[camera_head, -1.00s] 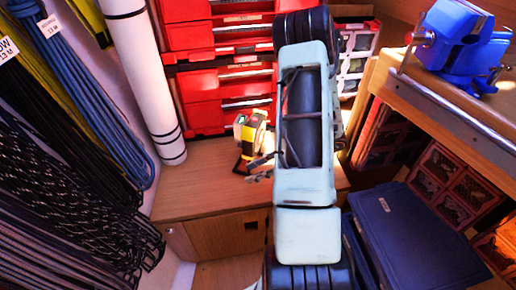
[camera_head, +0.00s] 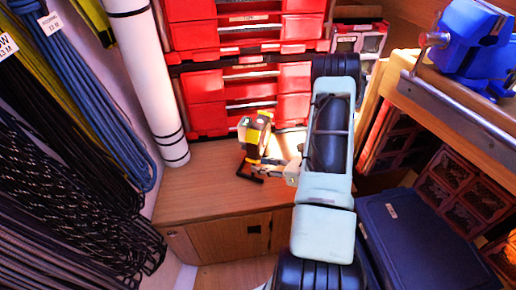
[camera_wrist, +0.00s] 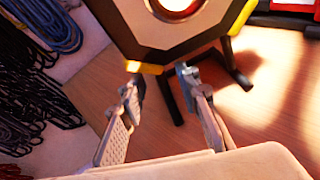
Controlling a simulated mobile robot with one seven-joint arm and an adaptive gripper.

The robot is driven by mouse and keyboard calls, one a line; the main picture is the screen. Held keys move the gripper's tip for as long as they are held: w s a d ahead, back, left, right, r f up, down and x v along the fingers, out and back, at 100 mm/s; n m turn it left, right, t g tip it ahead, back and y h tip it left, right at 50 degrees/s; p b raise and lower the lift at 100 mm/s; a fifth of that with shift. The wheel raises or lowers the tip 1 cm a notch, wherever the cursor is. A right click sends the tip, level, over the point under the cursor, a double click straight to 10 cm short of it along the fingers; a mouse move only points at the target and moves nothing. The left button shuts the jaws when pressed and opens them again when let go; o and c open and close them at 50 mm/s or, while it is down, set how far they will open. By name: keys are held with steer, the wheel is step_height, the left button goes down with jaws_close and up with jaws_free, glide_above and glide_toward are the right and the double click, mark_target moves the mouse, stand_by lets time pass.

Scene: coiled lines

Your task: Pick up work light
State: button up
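The work light (camera_head: 257,133) is yellow and black and stands upright on a black frame foot on the wooden bench top, in front of the red drawers. My gripper (camera_head: 271,167) is low at its right side, close to the stand; my arm partly hides the contact area. In the wrist view the work light (camera_wrist: 175,35) fills the top, with its round lamp cut off by the edge. There my gripper (camera_wrist: 160,82) is open, its two fingers apart with bench showing between them. The fingertips reach the lamp's lower edge; I cannot tell whether they touch.
Red drawers (camera_head: 250,95) stand behind the bench top (camera_head: 195,190). Coiled lines (camera_head: 60,190) and a white roll (camera_head: 148,80) hang at left. At right are a blue vise (camera_head: 475,45) on a workbench and a dark blue box (camera_head: 415,240). The bench's left part is clear.

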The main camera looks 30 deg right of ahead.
steer(key=x, duration=0.4)
jaws_close()
stand_by(0.4)
steer(key=shift+w+r, duration=0.1)
steer(key=shift+r, duration=0.05)
